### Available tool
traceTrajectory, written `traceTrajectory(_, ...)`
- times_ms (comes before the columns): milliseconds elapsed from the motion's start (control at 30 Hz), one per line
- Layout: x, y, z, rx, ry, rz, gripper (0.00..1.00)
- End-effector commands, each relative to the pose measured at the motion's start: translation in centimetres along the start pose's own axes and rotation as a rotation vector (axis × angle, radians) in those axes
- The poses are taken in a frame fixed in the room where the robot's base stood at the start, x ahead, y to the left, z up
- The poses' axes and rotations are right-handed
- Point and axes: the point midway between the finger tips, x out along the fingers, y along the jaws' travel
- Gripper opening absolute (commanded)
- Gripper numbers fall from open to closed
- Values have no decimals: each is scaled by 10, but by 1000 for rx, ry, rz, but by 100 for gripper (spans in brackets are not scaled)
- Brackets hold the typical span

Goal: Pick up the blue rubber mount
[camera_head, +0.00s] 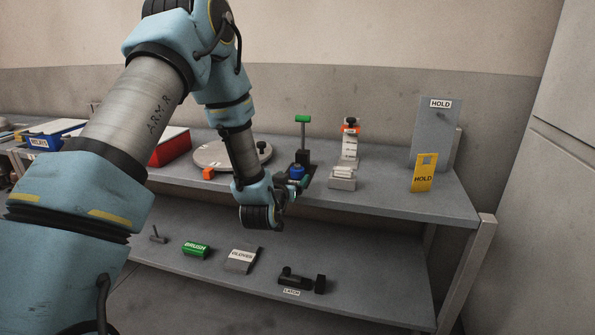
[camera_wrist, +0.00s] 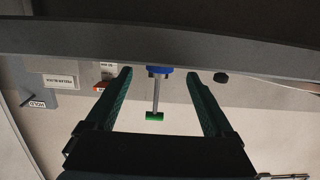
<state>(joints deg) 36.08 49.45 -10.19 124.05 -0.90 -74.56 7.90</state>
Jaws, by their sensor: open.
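The blue rubber mount (camera_head: 296,172) sits on the upper bench shelf, at the foot of a dark stand with a green-topped post (camera_head: 303,119). In the wrist view, which is upside down, the blue mount (camera_wrist: 159,71) shows between the tips of my gripper's fingers, partly cut off by a grey edge. My gripper (camera_wrist: 159,76) is open with nothing between its fingers. In the head view my gripper (camera_head: 298,187) is at the front edge of the upper shelf, just in front of the mount; whether it touches is not clear.
A round plate (camera_head: 215,155) and red bin (camera_head: 172,147) are left. The lower shelf (camera_head: 345,298) holds BRUSH, GLOVES and LATCH items.

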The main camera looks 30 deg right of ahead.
Motion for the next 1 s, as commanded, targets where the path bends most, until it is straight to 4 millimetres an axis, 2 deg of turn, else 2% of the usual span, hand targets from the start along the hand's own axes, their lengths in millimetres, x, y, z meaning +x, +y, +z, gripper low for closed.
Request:
traceTrajectory(267,22,0,-4,-1,0,-1,87)
traceTrajectory(533,59,0,-7,0,-1,-2,87)
traceTrajectory(833,65,0,-5,0,-1,-1,87)
traceTrajectory(1000,65,0,-5,0,-1,-1,69)
